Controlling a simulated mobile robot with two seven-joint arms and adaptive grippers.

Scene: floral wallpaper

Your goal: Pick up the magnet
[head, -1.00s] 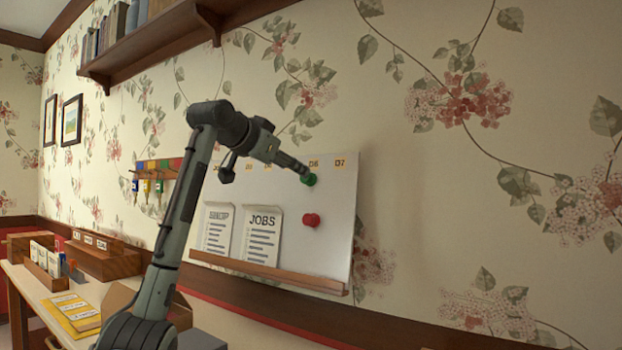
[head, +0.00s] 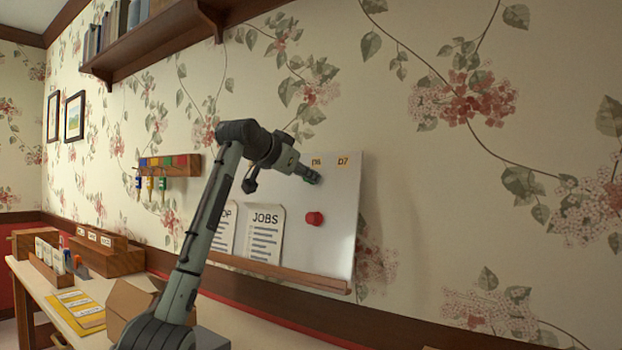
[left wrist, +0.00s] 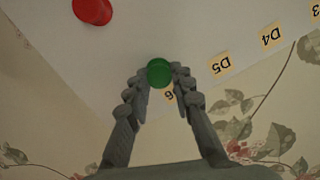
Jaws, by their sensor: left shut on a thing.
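The green magnet (left wrist: 160,72) sits between the fingertips of my left gripper (left wrist: 161,78) in the left wrist view, and the gripper is shut on it. In the head view the green magnet (head: 313,177) shows just past the fingertips of my left gripper (head: 308,174), under the D6 label. I cannot tell whether it still touches the whiteboard (head: 335,230). A red magnet (head: 314,218) is on the board below it, and also shows at the upper left of the left wrist view (left wrist: 92,10). My right gripper is not in view.
Two paper sheets, one headed JOBS (head: 265,232), hang on the board above its wooden ledge (head: 285,276). A key rack (head: 168,166) is on the wall. A shelf (head: 165,45) hangs above. A cardboard box (head: 128,302) and wooden organisers (head: 105,250) stand on the desk below.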

